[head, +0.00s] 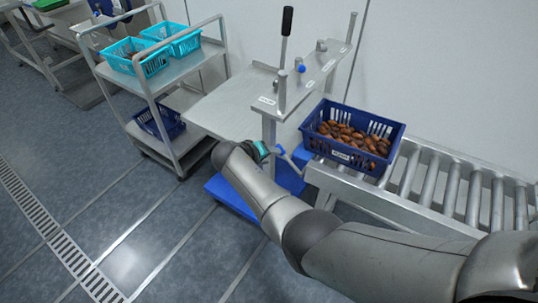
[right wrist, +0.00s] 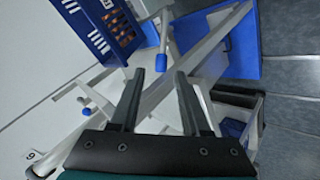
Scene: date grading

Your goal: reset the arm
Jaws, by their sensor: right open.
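My right arm reaches in from the lower right of the head view. Its gripper (head: 281,152) is beside the steel stand, left of the date crate and partly hidden by my own wrist. In the right wrist view my right gripper (right wrist: 159,73) has its two dark fingers apart, with nothing held between them. Metal bars of the stand show beyond the fingers. My left gripper is in neither view.
A dark blue crate (head: 390,130) of dates sits on the roller conveyor (head: 448,187) at the right. The steel stand (head: 225,108) has a black-handled lever (head: 286,22) and a blue base (head: 228,195). A cart (head: 150,82) carries turquoise baskets (head: 156,63).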

